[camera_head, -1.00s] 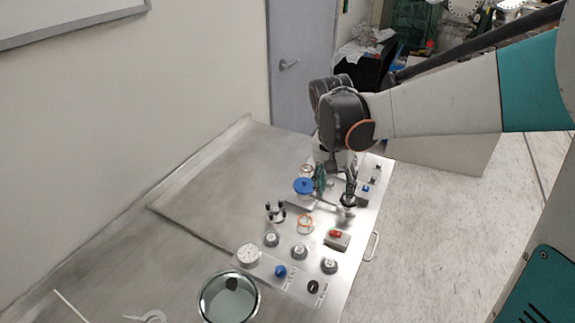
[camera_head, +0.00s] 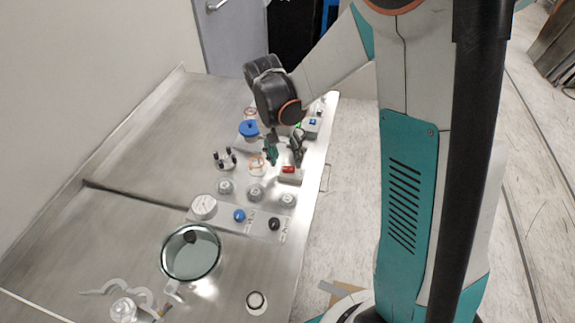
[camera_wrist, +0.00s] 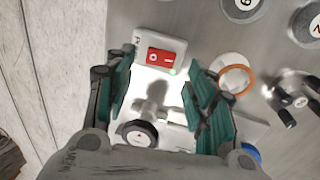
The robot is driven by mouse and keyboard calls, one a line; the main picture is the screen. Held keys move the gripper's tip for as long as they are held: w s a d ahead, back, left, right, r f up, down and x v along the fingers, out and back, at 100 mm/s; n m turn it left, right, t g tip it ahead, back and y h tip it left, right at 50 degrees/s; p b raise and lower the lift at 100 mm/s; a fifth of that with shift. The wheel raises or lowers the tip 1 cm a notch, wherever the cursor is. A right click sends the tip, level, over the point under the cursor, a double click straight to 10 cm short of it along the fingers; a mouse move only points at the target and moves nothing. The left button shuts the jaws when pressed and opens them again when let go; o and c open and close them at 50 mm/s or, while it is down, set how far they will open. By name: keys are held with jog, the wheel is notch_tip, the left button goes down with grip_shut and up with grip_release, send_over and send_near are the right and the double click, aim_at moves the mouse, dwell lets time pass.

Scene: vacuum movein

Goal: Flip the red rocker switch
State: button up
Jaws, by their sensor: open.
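The red rocker switch (camera_head: 289,170) sits on a small grey box on the metal panel, near the panel's right edge. My gripper (camera_head: 284,160) is open and empty, pointing down just behind the switch in the head view. In the wrist view its green-padded fingers (camera_wrist: 160,72) stand apart on either side of the switch box, with the rocker between them near the tips. I cannot tell whether any finger touches the box.
Several round gauges, a blue knob (camera_head: 239,216) and a black knob (camera_head: 274,224) lie in front of the switch. An orange ring (camera_wrist: 238,80) and a black-handled valve (camera_head: 225,160) are close by. A round glass-topped chamber (camera_head: 191,252) is nearer. The bench's left side is clear.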

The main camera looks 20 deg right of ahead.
aim_at(290, 167)
jog(key=shift+s+d+f+b, duration=0.1)
jog(key=shift+f+b, duration=0.1)
jog(key=shift+f, duration=0.5)
jog(key=shift+s+d+f+b, duration=0.1)
jog(key=shift+f+b, duration=0.05)
jog(key=shift+f, duration=0.55)
jog(key=c, duration=1.1)
jog(key=shift+o, duration=0.2)
jog(key=shift+s+d+t+y, duration=0.15)
jog(key=shift+d+t+y, duration=0.15)
jog(key=shift+t+y, duration=0.3)
jog(key=shift+y, duration=0.6)
